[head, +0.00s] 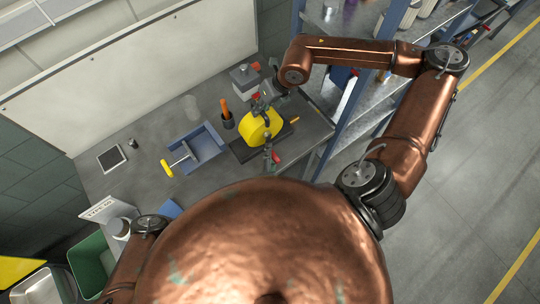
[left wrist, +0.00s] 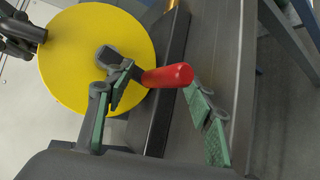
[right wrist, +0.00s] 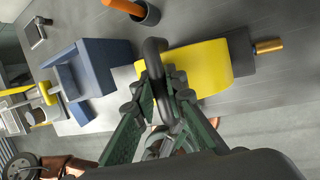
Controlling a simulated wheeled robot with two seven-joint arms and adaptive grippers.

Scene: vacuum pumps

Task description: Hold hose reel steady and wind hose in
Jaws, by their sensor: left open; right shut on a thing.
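The yellow hose reel (head: 254,132) stands on a dark base (head: 243,153) on the workbench. In the left wrist view its round yellow face (left wrist: 80,60) shows, with a crank ending in a red handle (left wrist: 167,76). My left gripper (left wrist: 165,110) is open, its green-padded fingers on either side of the red handle; I cannot tell if they touch it. My right gripper (right wrist: 165,110) is shut on a dark curved bar, the reel's handle (right wrist: 153,60), above the yellow drum (right wrist: 200,68). In the head view my right gripper (head: 267,95) is at the reel's upper side.
A blue bin (head: 205,143) and a yellow-handled tool (head: 167,168) lie left of the reel. A dark cup with an orange-handled tool (head: 226,113) stands close behind it. Shelving (head: 350,120) borders the bench on the right. The bench's left part is mostly clear.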

